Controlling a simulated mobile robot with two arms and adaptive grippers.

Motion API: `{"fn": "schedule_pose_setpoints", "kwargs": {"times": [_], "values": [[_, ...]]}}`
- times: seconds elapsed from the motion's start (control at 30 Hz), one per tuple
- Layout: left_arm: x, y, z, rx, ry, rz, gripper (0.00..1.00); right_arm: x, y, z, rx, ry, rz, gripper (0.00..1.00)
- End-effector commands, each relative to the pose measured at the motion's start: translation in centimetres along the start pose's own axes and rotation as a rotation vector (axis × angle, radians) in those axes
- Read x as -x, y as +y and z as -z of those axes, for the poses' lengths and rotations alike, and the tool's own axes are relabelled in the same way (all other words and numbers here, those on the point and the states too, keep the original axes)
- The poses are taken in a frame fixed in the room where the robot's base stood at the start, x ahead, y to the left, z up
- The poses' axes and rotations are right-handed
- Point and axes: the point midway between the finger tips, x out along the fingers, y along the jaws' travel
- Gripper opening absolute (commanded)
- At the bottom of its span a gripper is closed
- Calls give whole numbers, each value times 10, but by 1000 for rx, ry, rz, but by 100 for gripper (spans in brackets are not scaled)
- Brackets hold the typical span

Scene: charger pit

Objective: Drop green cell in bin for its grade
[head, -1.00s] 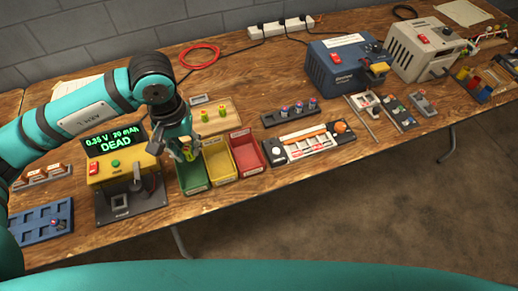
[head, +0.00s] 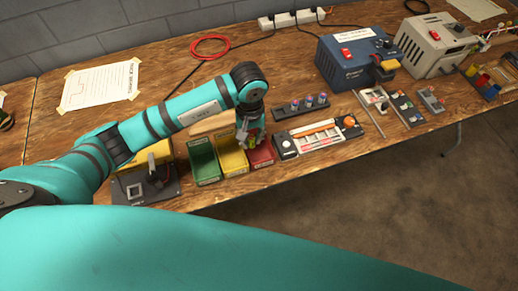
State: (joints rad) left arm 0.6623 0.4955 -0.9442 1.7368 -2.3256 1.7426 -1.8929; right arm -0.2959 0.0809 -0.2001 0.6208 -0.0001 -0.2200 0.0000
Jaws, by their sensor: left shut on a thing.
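My left gripper (head: 249,140) is shut on the green cell (head: 252,146), which shows only as a small yellow-green patch between the fingers. It is above the red bin (head: 264,157), near that bin's left side; how high above, I cannot tell. The yellow bin (head: 232,160) is just left of it, and the green bin (head: 204,163) is left of that. The yellow tester (head: 150,178) is partly covered by my left arm, and its display is hidden now. It read "0.35 V 20 mAh DEAD" a second ago. My right gripper is not in view.
A wooden board (head: 212,124) lies behind the bins, partly covered by my arm. A rack of cells (head: 300,106) and a grey-white tray (head: 320,138) stand right of the red bin. A blue box (head: 355,62) stands farther back. The table's front edge is close to the bins.

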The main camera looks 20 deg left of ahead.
Motion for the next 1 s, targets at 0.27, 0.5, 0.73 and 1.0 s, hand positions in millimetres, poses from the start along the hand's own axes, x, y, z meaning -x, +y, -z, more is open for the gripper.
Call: {"fn": "schedule_pose_setpoints", "kwargs": {"times": [0.27, 0.5, 0.73, 1.0], "values": [[-7, 0, 0, 0, -1, -1, 0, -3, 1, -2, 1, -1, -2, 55], [-7, 0, 0, -1, 0, -1, 34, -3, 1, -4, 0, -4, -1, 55], [-7, 0, 0, -1, 0, -1, 48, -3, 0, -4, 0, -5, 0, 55], [3, 0, 1, -1, 3, -2, 48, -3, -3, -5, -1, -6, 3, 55]]}}
